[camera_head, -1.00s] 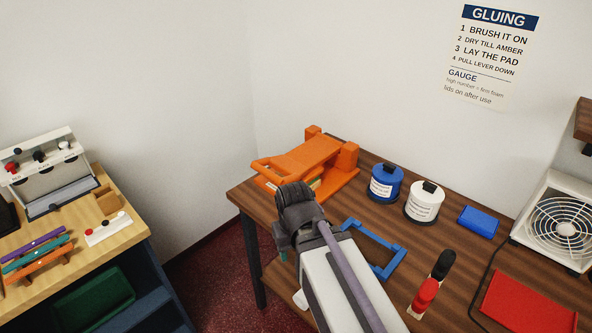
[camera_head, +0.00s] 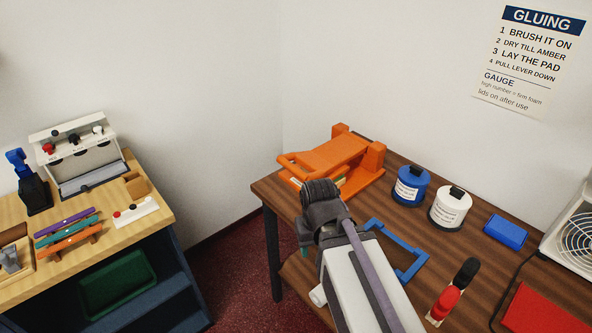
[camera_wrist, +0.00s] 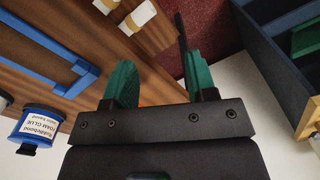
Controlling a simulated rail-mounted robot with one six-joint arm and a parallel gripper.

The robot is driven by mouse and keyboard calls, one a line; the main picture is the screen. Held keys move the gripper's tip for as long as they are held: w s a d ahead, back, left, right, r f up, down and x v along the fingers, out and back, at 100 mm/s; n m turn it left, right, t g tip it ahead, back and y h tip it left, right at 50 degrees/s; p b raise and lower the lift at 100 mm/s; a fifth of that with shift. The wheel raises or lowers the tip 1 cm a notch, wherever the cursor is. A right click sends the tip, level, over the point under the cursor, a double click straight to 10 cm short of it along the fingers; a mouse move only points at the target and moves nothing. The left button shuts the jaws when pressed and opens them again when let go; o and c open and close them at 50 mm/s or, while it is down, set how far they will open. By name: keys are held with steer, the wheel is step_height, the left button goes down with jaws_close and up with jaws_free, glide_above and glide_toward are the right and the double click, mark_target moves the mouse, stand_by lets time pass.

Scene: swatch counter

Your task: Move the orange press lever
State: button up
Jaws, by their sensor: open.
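The orange press (camera_head: 335,156) stands at the far left corner of the dark wooden table. Its lever (camera_head: 299,172) is a bar on the left side, low beside the press's top plate. In the wrist view the press is almost wholly hidden behind my gripper, with only a bit of orange (camera_wrist: 146,100) showing. My gripper (camera_wrist: 160,78) has two green fingers spread apart with nothing between them. In the head view my arm's wrist is in front of the press, and the fingers are mostly hidden.
A blue glue pot (camera_head: 409,186) and a white pot (camera_head: 450,208) stand right of the press. A blue frame (camera_head: 412,267) lies beside my arm. A light wood bench (camera_head: 150,222) is across the gap at left.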

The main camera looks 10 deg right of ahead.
stand_by(0.3)
steer(key=n+t+h+b, duration=0.6)
steer(key=t+h+b, duration=0.1)
steer(key=h, duration=0.7)
glide_toward(289, 169)
steer(key=b+x, duration=0.2)
steer(key=x, duration=0.9)
steer(key=shift+w+d+f, duration=0.1)
steer(key=shift+w+d, duration=0.1)
steer(key=shift+c, duration=0.4)
